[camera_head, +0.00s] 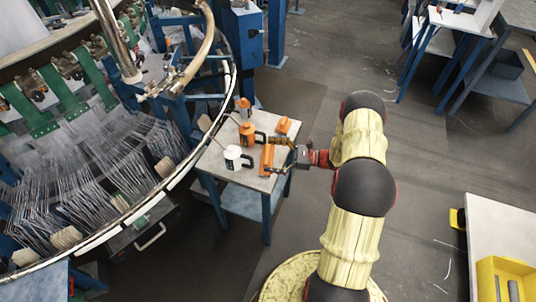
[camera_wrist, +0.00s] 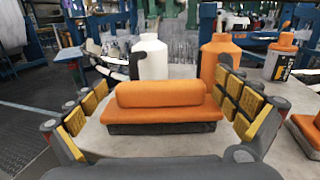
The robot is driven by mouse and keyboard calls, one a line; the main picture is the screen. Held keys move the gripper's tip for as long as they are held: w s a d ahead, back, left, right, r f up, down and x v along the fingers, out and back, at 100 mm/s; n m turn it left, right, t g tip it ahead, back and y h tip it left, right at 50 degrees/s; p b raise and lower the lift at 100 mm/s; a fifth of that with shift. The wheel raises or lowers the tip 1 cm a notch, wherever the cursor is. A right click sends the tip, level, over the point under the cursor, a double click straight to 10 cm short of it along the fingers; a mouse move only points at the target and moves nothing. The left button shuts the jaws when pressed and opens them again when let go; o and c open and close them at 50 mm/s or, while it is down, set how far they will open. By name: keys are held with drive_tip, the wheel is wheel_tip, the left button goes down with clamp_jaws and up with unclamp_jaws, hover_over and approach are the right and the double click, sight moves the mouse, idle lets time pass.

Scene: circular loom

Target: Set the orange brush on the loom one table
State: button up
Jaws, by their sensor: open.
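An orange brush (camera_head: 267,158) with a dark base lies on the small table (camera_head: 259,183) beside the circular loom. In the wrist view the orange brush (camera_wrist: 165,105) sits base down, lengthwise across the picture. My gripper (camera_head: 278,156) is open, its fingers on either side of the brush. In the wrist view the fingers of my gripper (camera_wrist: 162,86) stand wide, with gaps seeming to remain between their yellow pads and the brush ends. A second orange-topped brush (camera_head: 283,125) lies farther back on the table; it shows partly at the right edge of the wrist view (camera_wrist: 309,130).
A white jug (camera_head: 236,158), an orange jug (camera_head: 246,133) and an orange-topped container (camera_head: 243,107) stand behind the brush. The loom (camera_head: 146,205) curves close along the table's left side. A table with a yellow bin (camera_head: 506,278) stands at lower right. Open floor lies between.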

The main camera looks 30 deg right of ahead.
drive_tip(key=v, duration=1.2)
